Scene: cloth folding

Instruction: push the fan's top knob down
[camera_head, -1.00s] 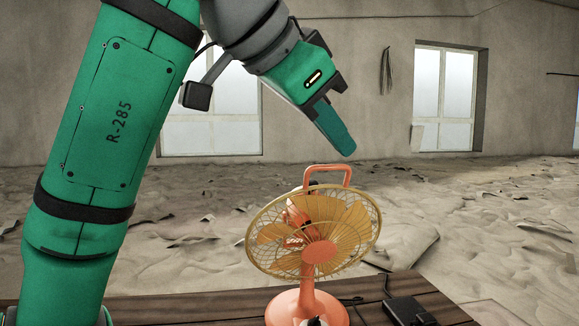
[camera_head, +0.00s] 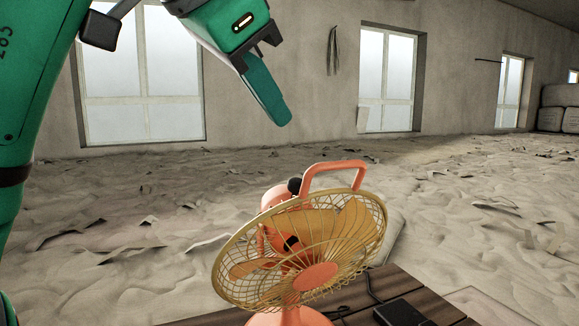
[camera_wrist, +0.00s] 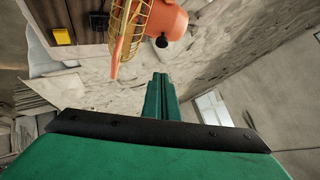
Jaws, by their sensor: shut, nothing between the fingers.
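The orange fan with a yellow wire cage (camera_head: 315,277) stands on a dark wooden surface in the head view, its cage tilted. A small black knob (camera_head: 295,185) sits on top of its motor housing, beside the orange carry handle (camera_head: 337,167). In the wrist view the fan (camera_wrist: 125,40) is at the top, and a black knob (camera_wrist: 162,42) sticks out from its orange housing. My gripper (camera_head: 279,117) is shut and empty, above and to the left of the knob in the head view, apart from the fan. Its closed fingers (camera_wrist: 160,80) point toward the fan's side in the wrist view.
The plank surface (camera_head: 385,290) holds a black box (camera_head: 402,312) with a cable to the right of the fan. A yellow block (camera_wrist: 62,36) lies on the planks in the wrist view. Rubble-strewn ground (camera_head: 120,210) and windows lie behind. The air around the gripper is clear.

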